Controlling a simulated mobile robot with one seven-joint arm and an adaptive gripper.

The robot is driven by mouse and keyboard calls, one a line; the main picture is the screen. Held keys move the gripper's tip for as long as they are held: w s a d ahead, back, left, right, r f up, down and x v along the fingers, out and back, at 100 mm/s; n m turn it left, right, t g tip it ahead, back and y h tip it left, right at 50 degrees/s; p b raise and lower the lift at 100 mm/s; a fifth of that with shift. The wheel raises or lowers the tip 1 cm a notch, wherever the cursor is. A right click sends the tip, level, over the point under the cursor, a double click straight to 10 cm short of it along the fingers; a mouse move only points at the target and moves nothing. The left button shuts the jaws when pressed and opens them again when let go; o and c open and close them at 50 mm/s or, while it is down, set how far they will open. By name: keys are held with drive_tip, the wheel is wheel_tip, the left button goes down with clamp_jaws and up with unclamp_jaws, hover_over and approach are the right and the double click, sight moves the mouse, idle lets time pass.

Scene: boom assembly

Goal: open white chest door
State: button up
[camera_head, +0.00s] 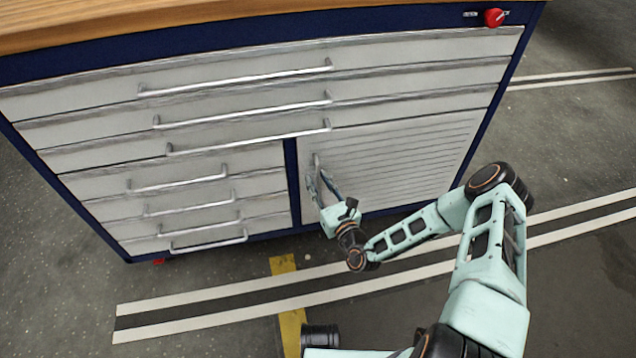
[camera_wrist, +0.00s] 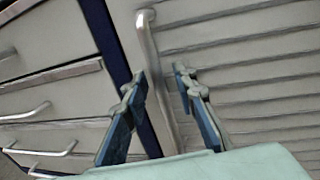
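The white chest door (camera_head: 405,160) is the ribbed panel at the lower right of the chest, and it looks closed. Its ribs fill the right of the wrist view (camera_wrist: 255,75). Its upright metal handle (camera_head: 317,162) is near the door's left edge; in the wrist view the handle (camera_wrist: 150,42) runs down between my fingers. My gripper (camera_head: 322,184) is at the handle. In the wrist view my gripper (camera_wrist: 160,75) is open, with one finger on each side of the handle. Whether either finger touches it I cannot tell. The handle's lower end is hidden.
Wide white drawers (camera_head: 235,98) with long bar handles lie above the door, and narrower drawers (camera_head: 185,205) stand left of it. A wooden top (camera_head: 150,20) covers the chest. A red knob (camera_head: 493,17) sits at upper right. The floor in front is open, with striped markings (camera_head: 200,307).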

drive_tip(key=shift+c, duration=0.6)
clamp_jaws()
drive_tip(key=shift+s, duration=0.1)
